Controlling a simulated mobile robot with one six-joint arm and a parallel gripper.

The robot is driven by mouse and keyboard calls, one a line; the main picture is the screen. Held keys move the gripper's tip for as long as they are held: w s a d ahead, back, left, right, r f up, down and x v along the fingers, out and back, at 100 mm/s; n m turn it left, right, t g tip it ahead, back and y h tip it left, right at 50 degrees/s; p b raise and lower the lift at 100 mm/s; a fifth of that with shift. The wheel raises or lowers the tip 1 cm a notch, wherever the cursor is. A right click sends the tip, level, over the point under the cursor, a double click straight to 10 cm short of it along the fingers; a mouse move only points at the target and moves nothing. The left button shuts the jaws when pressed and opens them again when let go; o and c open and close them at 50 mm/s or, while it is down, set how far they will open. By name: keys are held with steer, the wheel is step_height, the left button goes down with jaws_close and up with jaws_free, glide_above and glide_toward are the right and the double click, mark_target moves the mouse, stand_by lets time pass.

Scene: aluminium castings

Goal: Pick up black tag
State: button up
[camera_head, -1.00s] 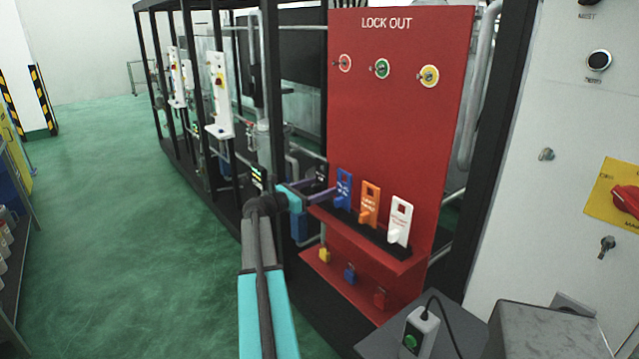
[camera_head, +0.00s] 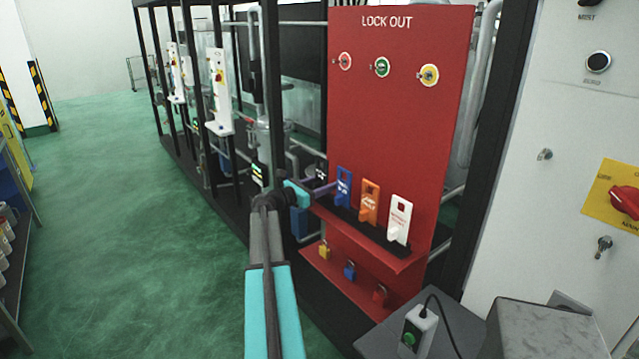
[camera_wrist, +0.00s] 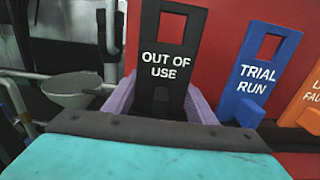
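The black tag (camera_wrist: 165,45), lettered OUT OF USE, stands upright in the middle of the wrist view, with a square hole near its top. In the head view the black tag (camera_head: 321,171) is small, at the left end of the tag row on the red board. My gripper (camera_wrist: 160,97) has purple fingers, one at each side of the tag's lower part. They look close to its edges; I cannot tell if they press on it. In the head view my gripper (camera_head: 322,189) is at the tag and partly hidden by my arm.
A blue TRIAL RUN tag (camera_wrist: 257,70) stands close to the right, then orange (camera_head: 369,203) and white (camera_head: 399,218) tags. The red LOCK OUT board (camera_head: 400,130) is behind. Padlocks hang below the shelf. A pale bowl-like part (camera_wrist: 75,88) is at left.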

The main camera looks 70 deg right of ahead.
steer(key=c, duration=0.5)
steer(key=shift+r, duration=0.1)
steer(key=shift+r+b, duration=0.5)
steer(key=shift+r, duration=0.55)
steer(key=r+b+v, duration=0.1)
steer(key=b+v, duration=0.3)
steer(key=v, duration=1.4)
